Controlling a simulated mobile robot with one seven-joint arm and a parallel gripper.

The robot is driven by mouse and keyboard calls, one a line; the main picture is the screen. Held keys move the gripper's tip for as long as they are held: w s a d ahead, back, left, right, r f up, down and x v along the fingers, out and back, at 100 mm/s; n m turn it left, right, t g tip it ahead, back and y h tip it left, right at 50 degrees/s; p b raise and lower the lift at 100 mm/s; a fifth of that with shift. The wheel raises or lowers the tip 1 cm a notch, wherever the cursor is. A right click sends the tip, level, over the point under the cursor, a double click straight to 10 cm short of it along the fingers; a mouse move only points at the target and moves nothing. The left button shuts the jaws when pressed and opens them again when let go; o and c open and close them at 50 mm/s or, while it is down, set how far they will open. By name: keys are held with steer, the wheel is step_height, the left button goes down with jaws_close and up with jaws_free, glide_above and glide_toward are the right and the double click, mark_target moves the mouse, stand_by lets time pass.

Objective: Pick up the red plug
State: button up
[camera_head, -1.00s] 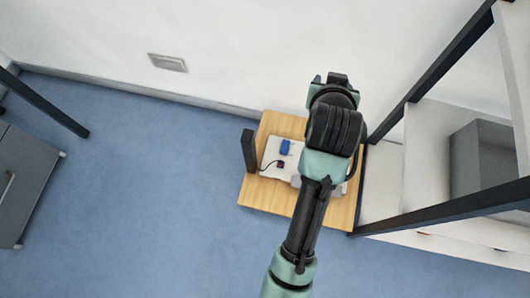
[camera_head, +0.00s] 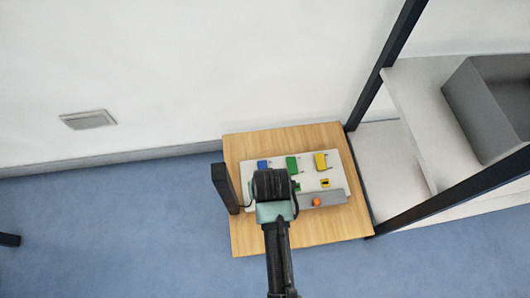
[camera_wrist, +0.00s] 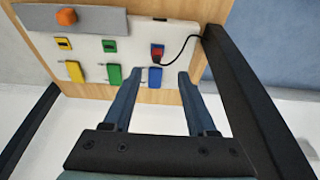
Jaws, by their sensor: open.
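The red plug (camera_wrist: 157,49) sits at a dark blue socket on the white board (camera_wrist: 132,41) in the wrist view, with a black cable running from it to the right. My gripper (camera_wrist: 158,73) is open and empty. In the picture its fingertips lie on either side of a blue plug (camera_wrist: 155,78), just below the red one; I cannot tell the height above the board. In the head view my arm covers the red plug and the gripper fingers, over the left part of the board (camera_head: 250,178).
Green (camera_head: 292,163) and yellow (camera_head: 321,160) plugs stand along the board's far edge. A grey block with an orange knob (camera_head: 317,202) lies at its near edge. A dark post (camera_head: 224,188) rises at the wooden table's (camera_head: 300,230) left edge. A shelf frame (camera_head: 390,50) stands right.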

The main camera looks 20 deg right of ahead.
steer(key=shift+b+x, duration=0.6)
steer(key=shift+x, duration=0.9)
steer(key=b+x, duration=0.5)
steer(key=shift+d, duration=0.3)
steer(key=shift+r, duration=0.1)
steer(key=shift+c, duration=0.3)
jaws_close()
